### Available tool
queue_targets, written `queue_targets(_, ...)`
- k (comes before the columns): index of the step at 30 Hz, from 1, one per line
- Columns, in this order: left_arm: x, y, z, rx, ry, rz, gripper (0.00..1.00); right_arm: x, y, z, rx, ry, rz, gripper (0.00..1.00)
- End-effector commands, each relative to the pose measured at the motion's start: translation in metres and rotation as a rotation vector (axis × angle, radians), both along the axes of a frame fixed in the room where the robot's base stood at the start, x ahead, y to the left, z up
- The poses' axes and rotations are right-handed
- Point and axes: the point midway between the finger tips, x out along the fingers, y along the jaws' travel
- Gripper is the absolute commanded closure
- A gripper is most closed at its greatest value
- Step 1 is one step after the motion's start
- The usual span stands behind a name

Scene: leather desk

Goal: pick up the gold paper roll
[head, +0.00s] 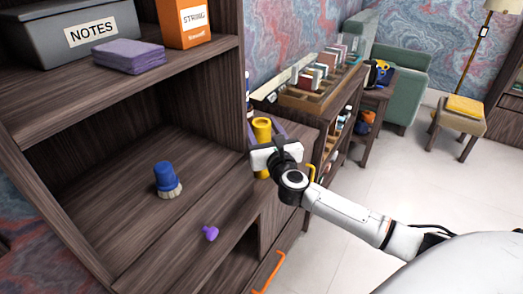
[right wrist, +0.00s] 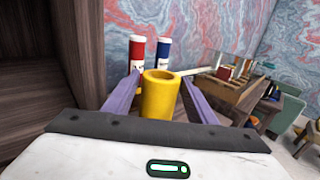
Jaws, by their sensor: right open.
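The gold paper roll (head: 262,129) is a yellow upright hollow cylinder on the wooden desk, beside the tall shelf unit. It also shows in the middle of the right wrist view (right wrist: 159,98). My right gripper (right wrist: 160,79) is open, with its purple fingers on either side of the roll. A gap shows between the roll and each finger. In the head view, the right gripper (head: 264,135) hides the lower middle of the roll. My left gripper is not in view.
A red tube (right wrist: 136,52) and a blue tube (right wrist: 163,53) stand behind the roll. The shelf wall rises close on the left. A blue-handled brush (head: 165,178) and a small purple object (head: 210,233) lie left of the gripper. A wooden organizer (head: 310,92) stands behind.

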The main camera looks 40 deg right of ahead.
Motion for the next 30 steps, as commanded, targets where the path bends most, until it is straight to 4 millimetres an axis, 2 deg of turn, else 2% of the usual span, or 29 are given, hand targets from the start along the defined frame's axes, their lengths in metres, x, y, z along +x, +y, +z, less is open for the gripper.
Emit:
queue_targets(3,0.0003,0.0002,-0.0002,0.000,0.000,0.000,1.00,0.0075,-0.0030,0.0007,0.001,-0.001,0.000,0.49)
queue_targets(10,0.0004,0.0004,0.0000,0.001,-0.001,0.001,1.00,0.0077,-0.0032,0.0002,0.000,0.000,0.000,0.50)
queue_targets(18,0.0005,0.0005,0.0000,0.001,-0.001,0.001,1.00,0.0075,-0.0030,0.0002,0.000,0.000,0.000,0.96)
queue_targets(19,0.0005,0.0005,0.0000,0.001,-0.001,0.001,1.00,0.0076,-0.0030,0.0013,-0.001,-0.002,0.000,0.99)
queue_targets(30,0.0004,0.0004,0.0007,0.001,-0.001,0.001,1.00,0.0087,-0.0056,0.0072,0.000,-0.003,-0.002,0.99)
